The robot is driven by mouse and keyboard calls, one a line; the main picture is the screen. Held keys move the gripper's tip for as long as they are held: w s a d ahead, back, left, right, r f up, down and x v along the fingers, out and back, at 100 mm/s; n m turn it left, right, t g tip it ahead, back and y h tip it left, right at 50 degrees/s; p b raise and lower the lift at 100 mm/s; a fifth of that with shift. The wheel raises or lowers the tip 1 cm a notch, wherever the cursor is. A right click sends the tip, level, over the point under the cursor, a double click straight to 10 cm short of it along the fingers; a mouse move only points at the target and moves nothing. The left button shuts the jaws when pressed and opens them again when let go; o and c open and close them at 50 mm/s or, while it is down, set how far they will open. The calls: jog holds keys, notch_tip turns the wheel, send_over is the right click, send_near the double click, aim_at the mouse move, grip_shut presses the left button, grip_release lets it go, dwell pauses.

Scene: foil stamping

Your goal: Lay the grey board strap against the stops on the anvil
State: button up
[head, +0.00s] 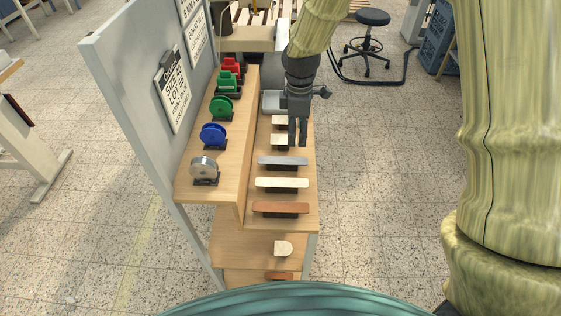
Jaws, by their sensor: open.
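The grey board strap (270,161) lies crosswise on a dark support on the wooden bench, the farthest of three long straps. My gripper (298,142) points down just beyond the strap's right half, with its fingertips close to the far edge in the picture. It is open with nothing seen between its fingers. Whether the fingertips touch the strap or hang above it, I cannot tell. The anvil and its stops cannot be made out clearly; my arm covers part of the bench's far end.
Nearer lie a cream strap (281,183) and a brown strap (281,208). Small pale pieces (278,139) sit left of my gripper. Foil reels in silver (204,167), blue (213,134) and green (221,107) stand on the raised shelf (228,176). A grey panel (135,100) rises left.

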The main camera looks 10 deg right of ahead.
aim_at(293, 160)
jog(key=f, duration=0.1)
jog(key=f+p, duration=0.1)
jog(key=f, duration=0.2)
jog(key=shift+a+f, duration=0.3)
jog(key=shift+f, duration=0.05)
jog(key=shift+f+p, duration=0.35)
jog(key=shift+f, duration=0.1)
jog(key=shift+w+f+p, duration=0.1)
jog(key=shift+f+p, duration=1.05)
jog(key=shift+f, duration=1.5)
jog(key=shift+c, duration=0.4)
jog(key=c, duration=0.7)
